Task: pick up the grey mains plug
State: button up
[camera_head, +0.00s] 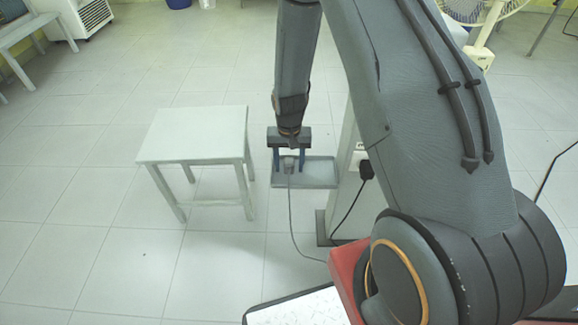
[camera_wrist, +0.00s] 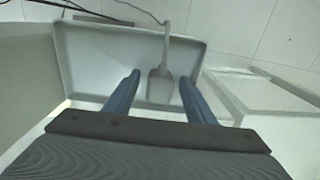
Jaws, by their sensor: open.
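The grey mains plug (camera_head: 289,164) is at the left part of a shallow grey tray, with its grey cable running down toward the front in the head view. In the wrist view the plug (camera_wrist: 161,86) lies between my two blue fingers, its cable leading away to the top. My gripper (camera_head: 289,166) is open, with a finger on each side of the plug. In the wrist view my gripper (camera_wrist: 158,84) shows a gap between the plug and both fingers. I cannot tell how far the fingertips are above the tray.
The grey tray (camera_head: 318,173) has a raised rim, also seen in the wrist view (camera_wrist: 85,62). A white stool (camera_head: 195,135) stands to its left. A pale post (camera_head: 346,180) with a black plug (camera_head: 366,169) and cable stands at its right. Open tiled floor lies left and front.

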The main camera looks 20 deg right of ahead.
aim_at(289, 162)
jog(key=c, duration=1.3)
jog(key=shift+o, duration=0.2)
notch_tip(289, 162, up, 10)
jog(key=shift+f+p, duration=0.2)
jog(key=shift+p, duration=0.45)
jog(key=shift+s+a+r+p, duration=0.15)
jog(key=shift+s+r+p, duration=0.25)
jog(key=shift+s+r, duration=0.1)
jog(key=s+a+r+p, duration=0.2)
jog(key=s+p, duration=0.2)
jog(key=s, duration=0.1)
jog(key=shift+s+r+p, duration=0.25)
jog(key=shift+s+p, duration=0.1)
jog(key=shift+p, duration=0.05)
